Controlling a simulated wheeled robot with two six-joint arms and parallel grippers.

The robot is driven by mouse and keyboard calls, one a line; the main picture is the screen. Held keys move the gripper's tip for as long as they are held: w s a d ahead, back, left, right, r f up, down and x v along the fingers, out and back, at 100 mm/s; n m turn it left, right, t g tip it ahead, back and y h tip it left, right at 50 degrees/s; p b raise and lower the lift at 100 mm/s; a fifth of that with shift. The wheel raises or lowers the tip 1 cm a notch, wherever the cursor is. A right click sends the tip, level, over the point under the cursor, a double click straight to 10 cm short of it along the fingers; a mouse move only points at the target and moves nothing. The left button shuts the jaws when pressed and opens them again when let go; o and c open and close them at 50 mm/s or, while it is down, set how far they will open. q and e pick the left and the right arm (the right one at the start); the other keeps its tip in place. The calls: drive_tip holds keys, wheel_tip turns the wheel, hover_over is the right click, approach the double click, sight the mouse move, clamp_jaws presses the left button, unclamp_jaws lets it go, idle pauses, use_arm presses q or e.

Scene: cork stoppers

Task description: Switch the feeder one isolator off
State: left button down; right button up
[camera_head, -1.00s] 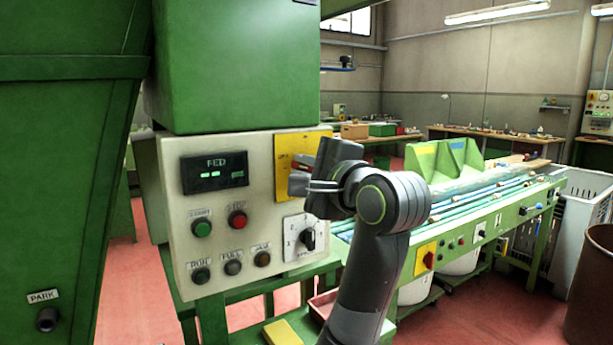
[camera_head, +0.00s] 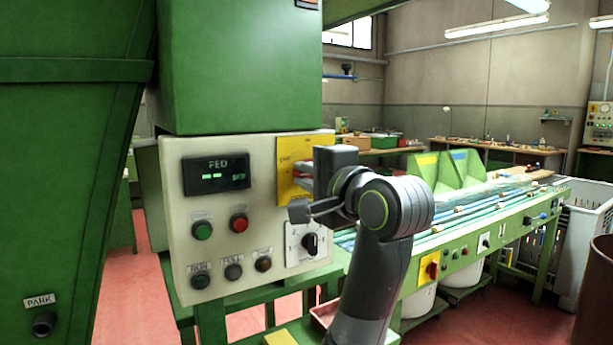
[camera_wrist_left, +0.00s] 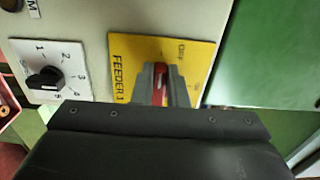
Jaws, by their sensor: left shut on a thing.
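The feeder one isolator has a yellow plate (camera_head: 286,180) at the upper right of the cream control panel. In the left wrist view the plate (camera_wrist_left: 203,75) carries "FEEDER 1" and an "OFF" mark. Its red handle (camera_wrist_left: 159,88) sits between the two grey fingers of my left gripper (camera_wrist_left: 163,86), which is shut on it. In the head view the left gripper (camera_head: 306,173) reaches the plate from the right and hides most of the handle. The handle's exact angle against the marks cannot be told. My right gripper is not in view.
Below the isolator is a black rotary selector (camera_head: 310,243), close to the wrist. Green (camera_head: 202,230) and red (camera_head: 239,223) buttons and a display (camera_head: 215,174) are to the left. A green conveyor bench (camera_head: 470,255) stands at right.

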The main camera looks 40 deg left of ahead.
use_arm(q)
drive_tip(key=c, duration=1.4)
unclamp_jaws()
drive_tip(key=shift+c, duration=0.2)
drive_tip(key=shift+d, duration=0.1)
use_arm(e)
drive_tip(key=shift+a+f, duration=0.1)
